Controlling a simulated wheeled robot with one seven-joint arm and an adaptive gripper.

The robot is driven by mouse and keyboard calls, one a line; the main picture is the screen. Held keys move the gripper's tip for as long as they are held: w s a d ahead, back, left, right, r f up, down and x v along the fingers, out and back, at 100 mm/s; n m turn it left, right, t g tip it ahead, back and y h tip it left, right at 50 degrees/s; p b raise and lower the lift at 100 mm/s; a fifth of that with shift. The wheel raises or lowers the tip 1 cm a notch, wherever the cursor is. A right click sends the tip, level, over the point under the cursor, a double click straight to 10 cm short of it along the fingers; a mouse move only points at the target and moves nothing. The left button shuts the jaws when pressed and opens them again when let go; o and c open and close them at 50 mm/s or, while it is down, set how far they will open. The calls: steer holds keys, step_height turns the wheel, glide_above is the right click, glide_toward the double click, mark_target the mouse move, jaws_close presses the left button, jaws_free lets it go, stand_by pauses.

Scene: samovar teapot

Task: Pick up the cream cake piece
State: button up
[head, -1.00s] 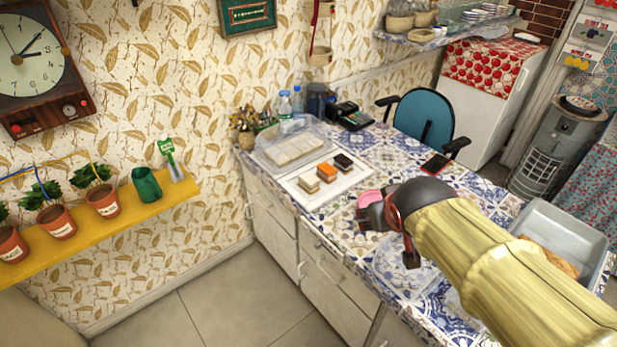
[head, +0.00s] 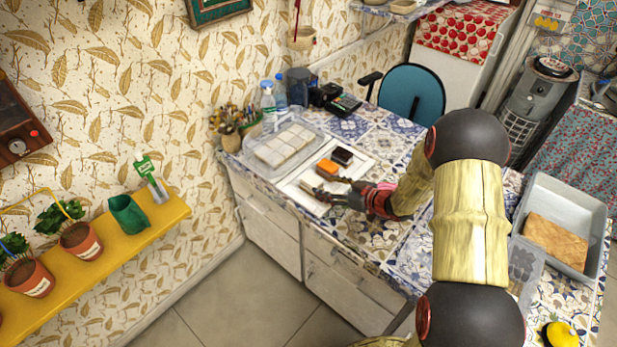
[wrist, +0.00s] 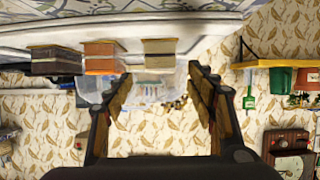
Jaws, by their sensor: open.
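The cream cake piece (wrist: 159,58) shows in the wrist view with a darker upper layer, between the lines of my two fingers and beyond their tips. In the head view my gripper hides much of it. My gripper (wrist: 160,76) is open and empty, with its fingers spread on either side of the piece's line. In the head view my gripper (head: 324,187) reaches low over the front of the white tray (head: 296,187). An orange cake piece (head: 327,167) and a dark brown one (head: 342,156) stand on the tray behind it.
A clear box of pale pieces (head: 284,147) stands left of the tray. Bottles (head: 268,101) and a brush holder (head: 248,124) are behind it, near the wall. A grey bin with a brown slab (head: 556,243) is at right.

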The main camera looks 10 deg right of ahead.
mark_target(317, 183)
steer(key=shift+w+a+f+y, duration=0.2)
steer(key=shift+a+f+y, duration=0.1)
steer(key=shift+a+f, duration=0.15)
steer(key=shift+b+x, duration=0.5)
steer(key=shift+x, duration=0.35)
steer(key=b+x, duration=0.2)
steer(key=x, duration=0.2)
steer(key=shift+w, duration=0.5)
steer(key=shift+w+a, duration=0.2)
steer(key=shift+w, duration=0.1)
steer(key=shift+r, duration=0.1)
steer(key=shift+c, duration=0.9)
steer(key=c, duration=1.1)
